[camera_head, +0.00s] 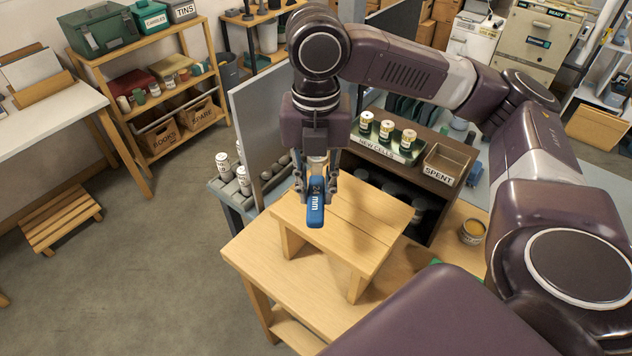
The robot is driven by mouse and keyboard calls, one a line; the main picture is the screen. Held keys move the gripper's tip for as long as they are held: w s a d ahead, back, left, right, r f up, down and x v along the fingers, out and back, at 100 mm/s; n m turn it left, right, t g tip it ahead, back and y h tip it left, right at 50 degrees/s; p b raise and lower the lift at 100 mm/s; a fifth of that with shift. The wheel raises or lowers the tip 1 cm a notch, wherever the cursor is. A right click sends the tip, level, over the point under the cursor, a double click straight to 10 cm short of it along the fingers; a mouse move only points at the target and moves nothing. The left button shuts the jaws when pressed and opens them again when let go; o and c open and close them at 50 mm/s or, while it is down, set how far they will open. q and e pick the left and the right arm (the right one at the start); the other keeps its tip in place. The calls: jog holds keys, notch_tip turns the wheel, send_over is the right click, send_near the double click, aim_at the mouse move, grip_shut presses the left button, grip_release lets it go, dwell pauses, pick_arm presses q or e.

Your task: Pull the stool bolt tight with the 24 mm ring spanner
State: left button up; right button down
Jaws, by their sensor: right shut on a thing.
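My right gripper (317,178) points down over the wooden stool and is shut on the 24 mm ring spanner (316,212). The spanner shows as a blue handle marked "24 mm", with its near end toward me. Its ring end is hidden behind the gripper. The stool (365,222) is pale wood and stands on a wooden bench (258,262). The spanner is over the stool's left part; I cannot tell whether it touches the top. The stool bolt is not visible. My left gripper is not in view.
Behind the stool stands a dark rack with a "NEW CELLS" tray (398,150) and a "SPENT" bin (447,163). A grey upright panel (262,125) is close at left. A small tin (472,231) sits on the right. The bench front left is clear.

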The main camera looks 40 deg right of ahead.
jog(key=shift+s+f+b, duration=0.1)
jog(key=shift+f+b, duration=0.35)
notch_tip(320, 180, down, 3)
jog(key=shift+f+b, duration=0.2)
jog(key=shift+b, duration=0.2)
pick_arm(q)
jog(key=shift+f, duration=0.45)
pick_arm(e)
jog(key=shift+f, duration=1.3)
pick_arm(q)
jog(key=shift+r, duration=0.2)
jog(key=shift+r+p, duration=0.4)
jog(key=shift+p, duration=0.25)
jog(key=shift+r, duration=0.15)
pick_arm(e)
jog(key=shift+p, duration=0.55)
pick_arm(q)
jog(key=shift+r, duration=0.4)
